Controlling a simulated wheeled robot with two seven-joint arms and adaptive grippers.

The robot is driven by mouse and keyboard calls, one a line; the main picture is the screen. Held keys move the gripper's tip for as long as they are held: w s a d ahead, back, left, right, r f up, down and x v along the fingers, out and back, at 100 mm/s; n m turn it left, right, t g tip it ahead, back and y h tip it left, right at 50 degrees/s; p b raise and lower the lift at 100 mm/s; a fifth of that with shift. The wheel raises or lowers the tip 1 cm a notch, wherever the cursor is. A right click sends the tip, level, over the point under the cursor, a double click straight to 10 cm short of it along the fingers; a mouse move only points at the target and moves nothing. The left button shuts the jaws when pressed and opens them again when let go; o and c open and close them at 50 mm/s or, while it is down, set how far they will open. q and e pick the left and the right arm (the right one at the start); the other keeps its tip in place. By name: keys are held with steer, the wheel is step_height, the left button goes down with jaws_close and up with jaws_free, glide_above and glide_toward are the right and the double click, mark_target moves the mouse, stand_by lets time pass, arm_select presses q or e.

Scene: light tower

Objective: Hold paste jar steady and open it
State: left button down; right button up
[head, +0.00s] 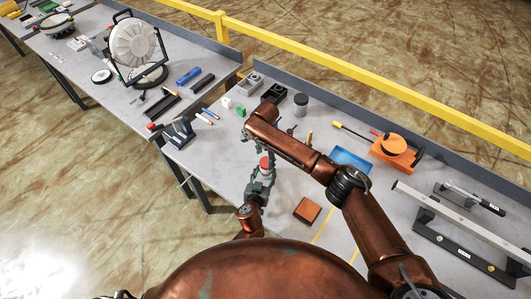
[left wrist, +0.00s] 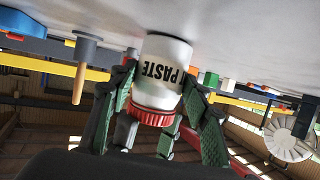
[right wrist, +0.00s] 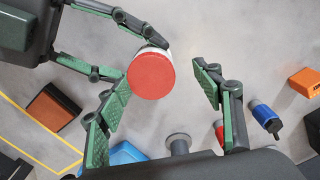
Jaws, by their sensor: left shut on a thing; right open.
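The paste jar (left wrist: 163,70) is white with black "PASTE" lettering and a red ribbed lid (left wrist: 152,114). In the left wrist view it appears upside down, between the green-padded fingers of my left gripper (left wrist: 160,105), which is shut on it. In the right wrist view the round red lid (right wrist: 151,74) is seen from above, with the left gripper's fingers (right wrist: 135,50) against the jar from the upper left. My right gripper (right wrist: 165,85) is open around the lid, its left finger close to it and its right finger clearly apart. In the head view the lid (head: 264,163) stands above my left gripper (head: 262,182).
A blue tray (head: 351,158), an orange-brown block (head: 307,211) and an orange reel (head: 397,150) lie to the right on the grey bench. Bare bench lies around the block.

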steer(key=shift+d+f, duration=0.1)
steer(key=shift+f, duration=0.3)
steer(key=shift+o, duration=0.7)
steer(key=shift+w+r, duration=0.15)
steer(key=shift+w, duration=0.05)
steer(key=c, duration=1.4)
steer(key=shift+o, duration=0.2)
